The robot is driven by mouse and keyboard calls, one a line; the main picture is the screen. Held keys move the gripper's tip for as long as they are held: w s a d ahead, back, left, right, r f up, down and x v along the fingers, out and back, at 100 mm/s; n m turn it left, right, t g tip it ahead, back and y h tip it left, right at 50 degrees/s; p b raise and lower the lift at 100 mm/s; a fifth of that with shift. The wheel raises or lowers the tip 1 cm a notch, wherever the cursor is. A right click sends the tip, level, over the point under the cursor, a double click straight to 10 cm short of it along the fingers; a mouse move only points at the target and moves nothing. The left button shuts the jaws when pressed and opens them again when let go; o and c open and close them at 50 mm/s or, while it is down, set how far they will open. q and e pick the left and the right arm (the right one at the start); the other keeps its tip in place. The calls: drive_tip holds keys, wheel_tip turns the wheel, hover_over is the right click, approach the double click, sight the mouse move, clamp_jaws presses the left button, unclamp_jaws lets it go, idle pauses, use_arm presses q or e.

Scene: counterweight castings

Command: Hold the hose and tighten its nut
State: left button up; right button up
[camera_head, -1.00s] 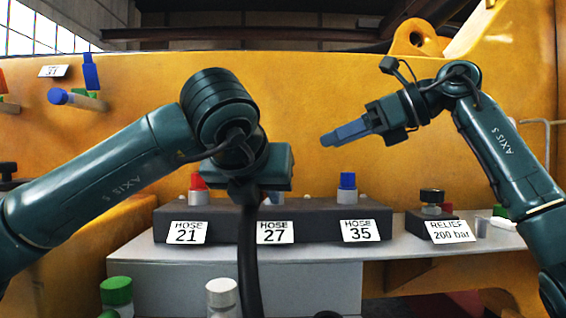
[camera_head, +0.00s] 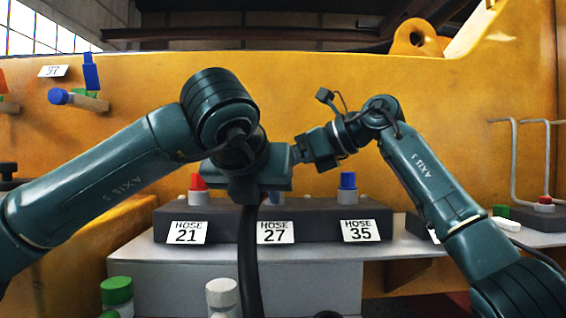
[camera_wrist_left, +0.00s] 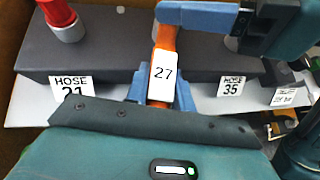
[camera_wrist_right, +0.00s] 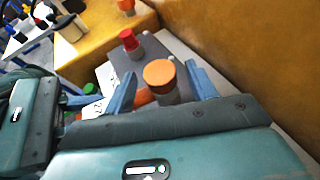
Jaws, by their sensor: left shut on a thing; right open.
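My left gripper (camera_head: 258,180) is over the HOSE 27 station, with a dark hose (camera_head: 250,265) hanging below it. In the left wrist view its blue fingers (camera_wrist_left: 160,90) are shut on an orange hose part with a white 27 tag (camera_wrist_left: 162,75). My right gripper (camera_head: 305,150) reaches in from the right; its fingertips are mostly hidden behind my left gripper. In the right wrist view its fingers (camera_wrist_right: 162,86) are open on either side of a round orange-topped nut or cap (camera_wrist_right: 158,72) on a grey stem. I cannot tell if they touch it.
The dark manifold block (camera_head: 315,219) carries the labels HOSE 21, 27 and 35. A red cap (camera_head: 197,181) stands left and a blue cap (camera_head: 348,181) right. Green (camera_head: 116,291) and white (camera_head: 222,293) capped parts are in front. A yellow wall (camera_head: 330,90) closes the back.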

drive_tip(key=shift+c, duration=0.4)
drive_tip(key=c, duration=0.9)
drive_tip(key=shift+s+m+t+h, duration=0.1)
drive_tip(key=shift+m+t+h, duration=0.4)
drive_tip(key=shift+m+t, duration=0.2)
drive_tip(key=shift+s+a+m+t+h, duration=0.1)
drive_tip(key=shift+m+t+h, duration=0.45)
drive_tip(key=shift+m+t, duration=0.2)
drive_tip(key=shift+s+a+m+t+h, duration=0.1)
drive_tip(key=shift+m+t+h, duration=0.5)
drive_tip(key=shift+m, duration=0.25)
drive_tip(key=o, duration=1)
